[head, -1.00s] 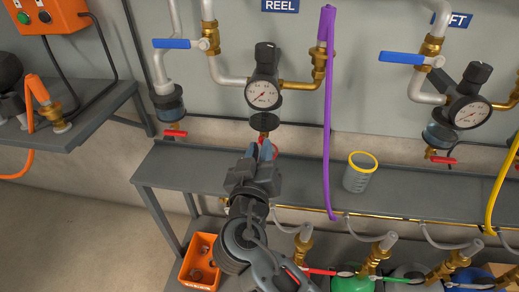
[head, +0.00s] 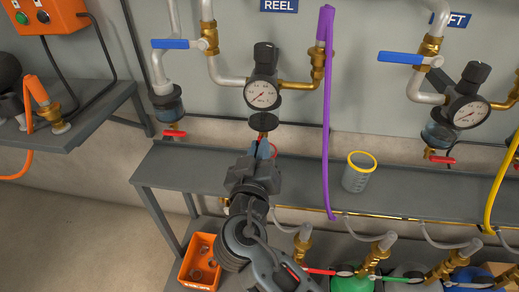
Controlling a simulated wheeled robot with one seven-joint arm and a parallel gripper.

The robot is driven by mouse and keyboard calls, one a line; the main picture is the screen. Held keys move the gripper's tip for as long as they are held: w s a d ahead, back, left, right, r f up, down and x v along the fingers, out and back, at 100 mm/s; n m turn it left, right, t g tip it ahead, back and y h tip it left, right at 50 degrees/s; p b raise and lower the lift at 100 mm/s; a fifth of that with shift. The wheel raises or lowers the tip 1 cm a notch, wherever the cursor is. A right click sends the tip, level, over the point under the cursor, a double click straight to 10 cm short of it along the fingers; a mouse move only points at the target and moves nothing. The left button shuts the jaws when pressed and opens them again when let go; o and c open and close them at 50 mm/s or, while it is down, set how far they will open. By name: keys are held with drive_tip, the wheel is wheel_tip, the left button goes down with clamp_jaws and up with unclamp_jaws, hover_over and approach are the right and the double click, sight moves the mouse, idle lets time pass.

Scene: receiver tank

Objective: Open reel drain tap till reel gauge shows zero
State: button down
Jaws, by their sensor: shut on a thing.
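The reel gauge (head: 262,94) is a white dial on the black regulator under the REEL sign. Its needle shows, but the dial is too small to read surely.
A purple hose (head: 327,110) hangs just right of the gripper. A blue-levered valve (head: 185,44) is at upper left. An orange bin (head: 201,262) stands below.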

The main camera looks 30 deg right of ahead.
drive_tip(key=n+p, duration=0.6)
drive_tip(key=n, duration=0.7)
drive_tip(key=shift+p, duration=0.35)
idle(0.5)
drive_tip(key=c, duration=1.5)
unclamp_jaws()
drive_tip(key=shift+v, duration=3.9)
